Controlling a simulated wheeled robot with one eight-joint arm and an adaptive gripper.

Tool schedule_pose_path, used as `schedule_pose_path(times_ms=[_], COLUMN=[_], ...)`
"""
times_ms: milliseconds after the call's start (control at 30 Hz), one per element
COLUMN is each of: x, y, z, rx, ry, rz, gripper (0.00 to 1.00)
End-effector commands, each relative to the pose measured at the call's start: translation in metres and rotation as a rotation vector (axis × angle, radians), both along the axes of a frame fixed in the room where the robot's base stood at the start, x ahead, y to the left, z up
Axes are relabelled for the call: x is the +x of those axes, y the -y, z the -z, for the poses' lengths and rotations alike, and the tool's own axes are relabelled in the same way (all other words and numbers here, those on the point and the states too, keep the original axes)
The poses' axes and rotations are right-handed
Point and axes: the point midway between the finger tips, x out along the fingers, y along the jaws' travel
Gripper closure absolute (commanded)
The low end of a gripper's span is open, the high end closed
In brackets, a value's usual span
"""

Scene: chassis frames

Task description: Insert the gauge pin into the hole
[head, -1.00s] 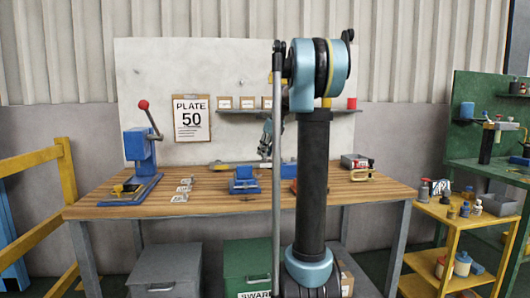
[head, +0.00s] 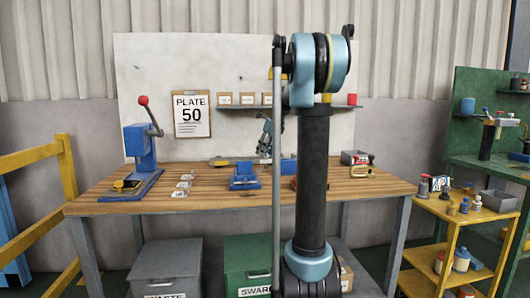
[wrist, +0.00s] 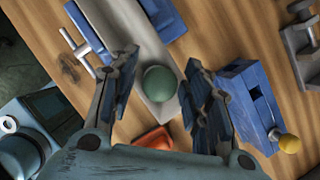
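My gripper (wrist: 162,60) is open in the wrist view, with its two dark fingers on either side of a round green knob (wrist: 160,83). The knob stands over a pale grey bar and looks like the top of the gauge pin, but its shaft is hidden beneath it. I cannot tell whether the right finger touches it. In the head view my gripper (head: 265,137) hangs above the back of the workbench, partly behind my arm.
In the wrist view a blue block with a yellow knob (wrist: 289,144) lies right, an orange piece (wrist: 155,138) below. The wooden workbench (head: 220,203) holds a blue vise (head: 244,177), a lever press (head: 140,150) and small white cards (head: 184,185). A yellow rail (head: 35,160) stands left.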

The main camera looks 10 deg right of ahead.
Motion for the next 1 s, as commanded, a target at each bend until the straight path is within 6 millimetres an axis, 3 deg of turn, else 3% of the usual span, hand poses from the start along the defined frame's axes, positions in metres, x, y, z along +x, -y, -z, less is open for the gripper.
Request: schedule_pose_path(times_ms=[433, 1000], x=[-0.002, -0.027], y=[0.002, 0.028], z=[-0.007, -0.095], rx=[0.000, 0.000], ry=[0.000, 0.000], rz=[0.001, 0.001], gripper=[0.50, 0.50])
